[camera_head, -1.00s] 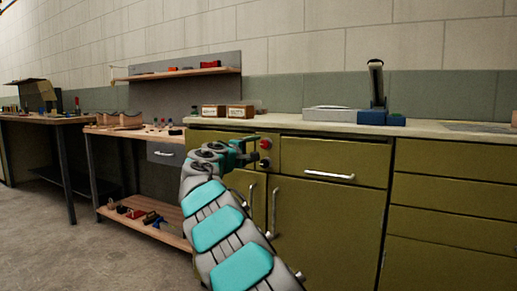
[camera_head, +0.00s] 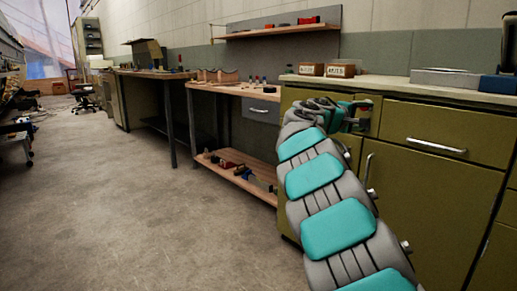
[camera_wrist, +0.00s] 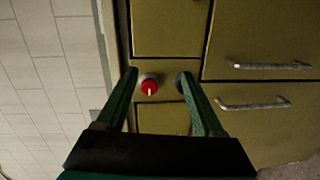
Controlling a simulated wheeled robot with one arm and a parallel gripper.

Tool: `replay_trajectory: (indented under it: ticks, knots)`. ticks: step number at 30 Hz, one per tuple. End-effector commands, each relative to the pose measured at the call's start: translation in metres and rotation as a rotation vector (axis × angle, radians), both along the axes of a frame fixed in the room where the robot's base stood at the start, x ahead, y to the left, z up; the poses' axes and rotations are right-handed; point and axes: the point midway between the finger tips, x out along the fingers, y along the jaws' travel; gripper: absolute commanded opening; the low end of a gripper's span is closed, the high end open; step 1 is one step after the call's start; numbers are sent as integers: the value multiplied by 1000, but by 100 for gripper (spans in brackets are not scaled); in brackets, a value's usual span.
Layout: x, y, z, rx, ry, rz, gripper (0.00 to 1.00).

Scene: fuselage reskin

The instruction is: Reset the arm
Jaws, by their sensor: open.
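My arm reaches up from the lower right in the head view, with teal and grey links. My gripper (camera_head: 352,112) is at its end, in front of the upper left part of the olive cabinet (camera_head: 420,195). In the wrist view the two green fingers of my gripper (camera_wrist: 158,78) are spread apart with nothing held between them. A red knob with a pale mark (camera_wrist: 149,86) shows between the fingers, on the cabinet front. I cannot tell how far the fingertips are from it.
A workbench with a lower shelf (camera_head: 238,180) stands left of the cabinet. Labelled boxes (camera_head: 341,71) sit on the cabinet's counter (camera_head: 395,85). Another dark-legged table (camera_head: 150,73) stands further left. The concrete floor (camera_head: 130,200) at left is wide and clear.

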Motion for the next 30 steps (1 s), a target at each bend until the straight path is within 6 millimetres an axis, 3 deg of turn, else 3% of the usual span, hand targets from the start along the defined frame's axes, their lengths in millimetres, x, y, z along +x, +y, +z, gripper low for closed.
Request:
replay_trajectory:
  ticks: [4,7,14,20,24,30]
  knots:
    - [-71,-29,-23,161,12,-126,69]
    - [-121,-40,-47,287,21,-204,69]
    - [-236,-32,-125,600,64,-358,69]
    - [-331,15,-202,879,142,-457,69]
    - [-398,64,-255,1060,235,-515,69]
    - [-471,129,-303,1234,375,-546,69]
